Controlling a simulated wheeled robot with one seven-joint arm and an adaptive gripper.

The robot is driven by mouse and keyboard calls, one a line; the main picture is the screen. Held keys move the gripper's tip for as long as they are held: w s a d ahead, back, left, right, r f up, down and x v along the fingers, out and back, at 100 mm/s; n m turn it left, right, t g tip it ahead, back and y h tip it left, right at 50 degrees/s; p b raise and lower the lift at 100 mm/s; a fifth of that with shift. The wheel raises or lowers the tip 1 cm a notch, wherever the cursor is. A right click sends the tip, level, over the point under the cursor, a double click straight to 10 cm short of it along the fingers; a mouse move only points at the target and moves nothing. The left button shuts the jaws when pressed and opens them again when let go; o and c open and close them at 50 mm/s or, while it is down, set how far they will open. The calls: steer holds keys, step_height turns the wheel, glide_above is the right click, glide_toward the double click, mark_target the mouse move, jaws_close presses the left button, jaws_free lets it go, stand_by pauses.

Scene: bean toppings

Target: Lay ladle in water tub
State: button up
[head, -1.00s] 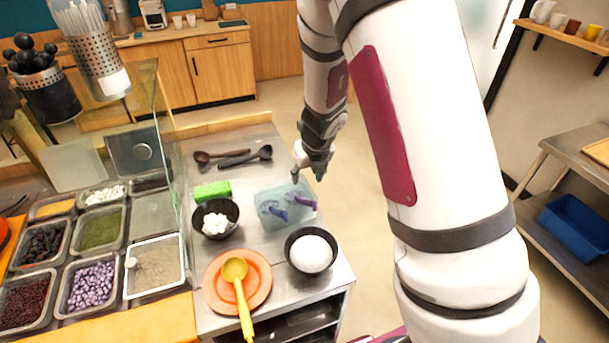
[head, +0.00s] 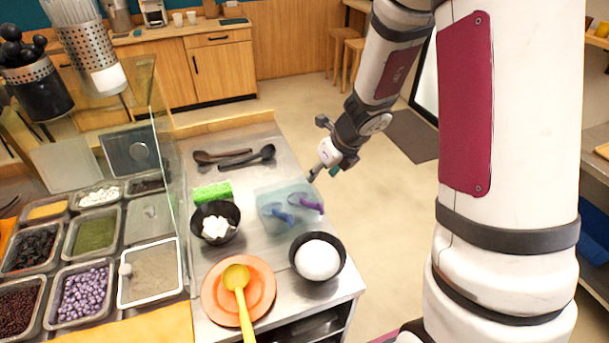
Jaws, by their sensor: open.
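The translucent pale-blue water tub (head: 262,200) stands on the steel counter. A blue scoop (head: 279,214) and a purple scoop (head: 306,203) are in it, their handles showing. A yellow ladle (head: 238,280) lies on an orange plate (head: 267,297) at the counter's front, its handle toward me. My gripper (head: 315,174) is open and appears empty, above and just right of the tub's far right corner, near the counter's right edge. Its fingertips are small and partly hard to make out.
A black bowl with white chunks (head: 214,238) and a black bowl with a white mound (head: 341,277) flank the tub. A green sponge (head: 212,193) lies left of it. Dark spoons (head: 248,161) lie at the back. Topping trays and a glass guard (head: 170,150) stand left. Open floor is right.

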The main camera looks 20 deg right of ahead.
steer(key=shift+w+d+f+n+y+b, duration=0.1)
steer(key=shift+d+f+n+y+b, duration=0.1)
steer(key=shift+d+n+y+b, duration=0.55)
steer(key=shift+w+d+f+n+y+b, duration=0.15)
steer(key=shift+d+n+y+b, duration=0.25)
steer(key=shift+d+n+b, duration=0.65)
steer(key=shift+s+d+f+n+y+b, duration=0.1)
steer(key=shift+d+f+n+y+b, duration=0.3)
steer(key=shift+n, duration=0.9)
steer(key=shift+d+r+y, duration=0.1)
steer(key=shift+r+y, duration=0.1)
steer(key=shift+y, duration=0.05)
steer(key=s+a+r+n+g, duration=0.1)
steer(key=s+a+r+n, duration=0.6)
steer(key=a+r+n, duration=0.4)
steer(key=s+r+n+t+h, duration=0.1)
steer(key=s+r+n+h, duration=0.1)
steer(key=s+r+n, duration=0.2)
steer(key=s+r+n+h, duration=0.3)
steer(key=s+r+n, duration=0.2)
steer(key=s+n, duration=0.3)
steer(key=n, duration=0.3)
steer(key=shift+s+d+t, duration=0.35)
steer(key=shift+t, duration=0.05)
